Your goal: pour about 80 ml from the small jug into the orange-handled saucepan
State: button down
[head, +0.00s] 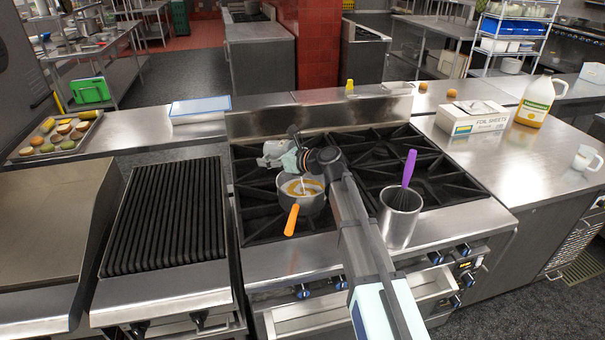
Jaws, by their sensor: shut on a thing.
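The orange-handled saucepan (313,204) sits on the left part of the black stove grate. Its orange handle (292,220) points toward the front. Yellow-orange contents with a pale swirl show inside it. My gripper (297,150) is above the pan's back rim, shut on a pale grey-white vessel, which I take for the small jug (273,152). The jug looks tilted. A thin white streak (303,185) runs from below my gripper into the pan. My gripper and wrist hide part of the jug, so its mouth and fill level cannot be seen.
A steel canister (399,219) with a purple-handled whisk (409,168) stands right of my arm. A ribbed grill (168,215) lies to the left. A foil box (471,117), a large bottle (536,103) and a white mug-like vessel (584,158) stand on the right counter.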

jog(key=shift+s+d+r+y+b, duration=0.2)
jog(key=shift+d+y+b, duration=0.2)
jog(key=shift+b, duration=0.45)
jog(key=a+h+p, duration=0.1)
jog(key=p, duration=0.3)
jog(key=w+h+p, duration=0.1)
jog(key=p, duration=0.4)
jog(key=shift+a+f+g+h, duration=0.15)
jog(key=shift+a+g+h, duration=0.15)
jog(key=shift+a+g, duration=0.1)
jog(key=shift+f+p, duration=0.5)
jog(key=shift+f, duration=0.2)
jog(key=h+p, duration=0.1)
jog(key=p, duration=0.2)
jog(key=shift+g, duration=0.3)
